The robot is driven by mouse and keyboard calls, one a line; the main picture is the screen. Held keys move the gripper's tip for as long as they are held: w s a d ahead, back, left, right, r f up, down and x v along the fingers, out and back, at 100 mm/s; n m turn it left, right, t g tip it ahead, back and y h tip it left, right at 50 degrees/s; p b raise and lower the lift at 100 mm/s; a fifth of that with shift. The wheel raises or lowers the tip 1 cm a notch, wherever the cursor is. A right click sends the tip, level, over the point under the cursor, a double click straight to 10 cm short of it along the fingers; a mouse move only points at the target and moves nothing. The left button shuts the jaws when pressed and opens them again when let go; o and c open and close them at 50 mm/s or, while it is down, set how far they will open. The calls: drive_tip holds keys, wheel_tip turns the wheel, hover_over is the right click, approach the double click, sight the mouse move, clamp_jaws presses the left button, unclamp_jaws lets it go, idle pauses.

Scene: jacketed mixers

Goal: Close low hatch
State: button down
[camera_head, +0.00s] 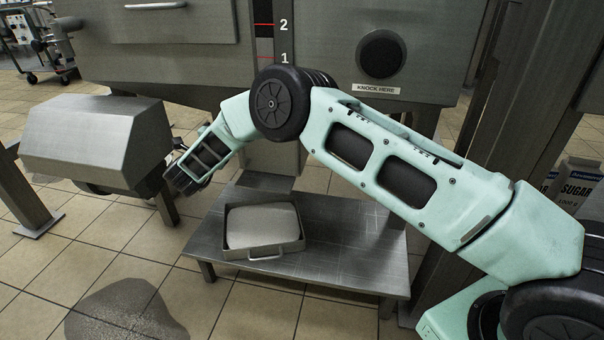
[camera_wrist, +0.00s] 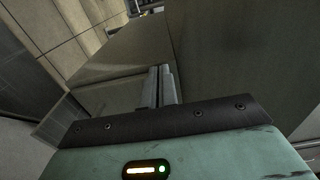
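My gripper (camera_head: 180,180) is at the left of the head view, at the right end of a grey steel housing (camera_head: 95,140). I cannot tell whether it touches the housing. In the wrist view its two fingers (camera_wrist: 160,86) lie close together with nothing visible between them, pointing at grey metal faces. No part is clearly recognisable as the low hatch. My arm covers part of the area below the mixer body (camera_head: 400,20).
A low steel table (camera_head: 345,250) stands under the mixer and bears a handled tray (camera_head: 265,252) of pale powder. A powder pile (camera_head: 120,312) lies on the tiled floor. Steel posts stand left and right. Sugar bags (camera_head: 577,185) are at far right.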

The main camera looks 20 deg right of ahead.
drive_tip(key=shift+w+d+r, duration=0.25)
drive_tip(key=shift+w+d, duration=0.05)
drive_tip(key=shift+d, duration=0.05)
drive_tip(key=shift+a, duration=0.1)
drive_tip(key=p+v, duration=0.6)
drive_tip(key=v, duration=1.2)
drive_tip(key=w+a+r+n+t+y, duration=0.1)
drive_tip(key=a+r+n+y, duration=0.85)
drive_tip(key=y, duration=0.25)
drive_tip(key=s+a+r+n+g+y, duration=0.2)
drive_tip(key=s+r+n+g+y, duration=0.35)
drive_tip(key=s+n, duration=0.4)
drive_tip(key=s+d+f+n+g+h, duration=0.25)
drive_tip(key=s+d+n+g, duration=0.35)
drive_tip(key=s+d, duration=0.85)
drive_tip(key=s+d+f+n+g+h, duration=0.1)
drive_tip(key=s+d+n+g+h, duration=0.3)
drive_tip(key=s+d+n, duration=0.95)
drive_tip(key=s+a+r+m+p, duration=0.1)
drive_tip(key=r+m+p, duration=0.1)
drive_tip(key=r+p, duration=1.7)
drive_tip(key=s+a+r+m+p, duration=0.2)
drive_tip(key=r+m+p, duration=0.1)
drive_tip(key=r+p, duration=1.6)
drive_tip(key=shift+a+r+y, duration=0.2)
drive_tip(key=shift+a+y, duration=0.1)
